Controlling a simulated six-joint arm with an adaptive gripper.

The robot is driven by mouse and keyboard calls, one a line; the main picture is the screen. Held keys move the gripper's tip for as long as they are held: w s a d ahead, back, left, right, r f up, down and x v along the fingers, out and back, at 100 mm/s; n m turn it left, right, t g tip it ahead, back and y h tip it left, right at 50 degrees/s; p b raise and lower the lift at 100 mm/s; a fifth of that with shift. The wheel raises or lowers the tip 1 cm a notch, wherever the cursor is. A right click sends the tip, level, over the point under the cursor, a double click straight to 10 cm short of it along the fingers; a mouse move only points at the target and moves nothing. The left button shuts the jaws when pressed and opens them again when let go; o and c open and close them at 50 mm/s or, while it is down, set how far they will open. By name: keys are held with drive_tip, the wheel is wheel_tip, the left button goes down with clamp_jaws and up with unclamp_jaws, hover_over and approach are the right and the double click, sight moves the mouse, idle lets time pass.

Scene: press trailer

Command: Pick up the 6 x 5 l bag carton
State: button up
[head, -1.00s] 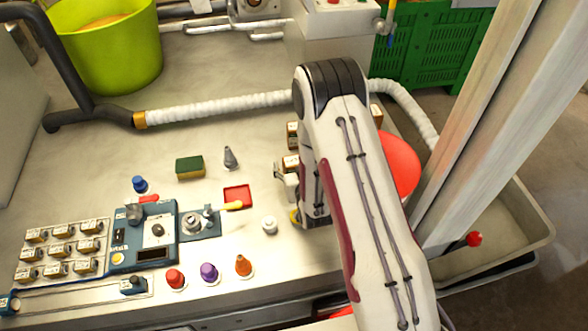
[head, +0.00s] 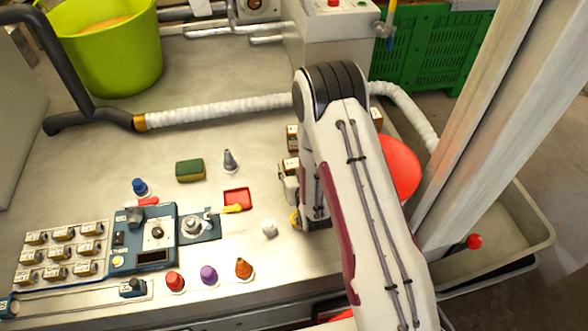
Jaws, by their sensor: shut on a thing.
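Small white-and-brown cartons (head: 290,165) stand just left of my arm, partly hidden by it; another carton (head: 292,137) stands behind. Part of a carton (head: 376,117) also shows right of the arm. I cannot read which one is the 6 x 5 l bag carton. My gripper (head: 289,187) is low over the table beside the nearer carton, mostly hidden behind my arm. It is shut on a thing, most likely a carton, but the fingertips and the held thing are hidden.
Several small cartons stand in rows on a board (head: 62,252) at the left. A blue device (head: 150,240), a red tray (head: 237,197), a sponge (head: 190,169) and coloured cones (head: 208,274) are on the table. A white hose (head: 215,109) crosses behind; a post (head: 480,120) stands right.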

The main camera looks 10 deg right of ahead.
drive_tip(key=shift+r, duration=0.2)
wheel_tip(320, 180, up, 18)
drive_tip(key=shift+f, duration=0.2)
idle(0.9)
idle(0.6)
